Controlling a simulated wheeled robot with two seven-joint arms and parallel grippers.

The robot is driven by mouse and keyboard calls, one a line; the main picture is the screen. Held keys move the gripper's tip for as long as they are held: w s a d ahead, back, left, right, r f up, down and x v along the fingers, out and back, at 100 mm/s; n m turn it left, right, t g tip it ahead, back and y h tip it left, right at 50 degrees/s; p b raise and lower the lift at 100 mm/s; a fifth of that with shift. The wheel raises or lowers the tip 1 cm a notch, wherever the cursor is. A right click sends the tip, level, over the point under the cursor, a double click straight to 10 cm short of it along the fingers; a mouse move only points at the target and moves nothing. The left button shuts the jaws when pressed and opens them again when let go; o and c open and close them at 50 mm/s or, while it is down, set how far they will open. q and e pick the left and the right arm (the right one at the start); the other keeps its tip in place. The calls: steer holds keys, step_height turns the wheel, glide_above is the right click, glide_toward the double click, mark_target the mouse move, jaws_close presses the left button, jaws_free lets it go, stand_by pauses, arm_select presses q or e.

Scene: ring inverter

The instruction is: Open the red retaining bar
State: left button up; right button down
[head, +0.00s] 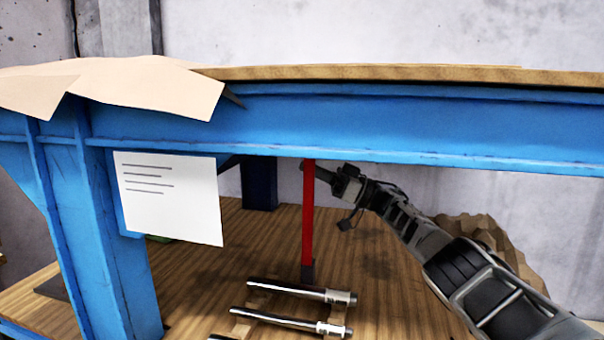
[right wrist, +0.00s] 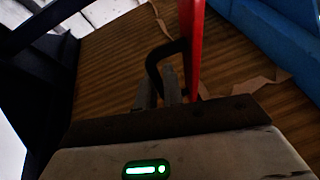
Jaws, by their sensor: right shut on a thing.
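The red retaining bar (head: 308,220) stands upright below the blue beam in the head view. Its foot meets a dark block on the wooden floor. In the right wrist view the red bar (right wrist: 195,45) runs down the upper middle, with a black handle (right wrist: 152,72) bent out from its left side. My right gripper (head: 340,178) reaches in from the right to the upper part of the bar. In the wrist view its grey fingertips (right wrist: 158,88) are shut on the handle; the exact contact is dark. My left gripper is not in view.
The blue beam (head: 400,130) passes just above my right gripper, with a blue post (head: 100,240) at left. A white sheet (head: 170,198) hangs beside the post. Metal rods (head: 288,321) lie on wooden supports in front of the bar. The wooden floor (head: 390,290) is open to the right.

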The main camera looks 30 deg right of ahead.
steer(key=c, duration=1.8)
jaws_free()
steer(key=shift+f, duration=0.1)
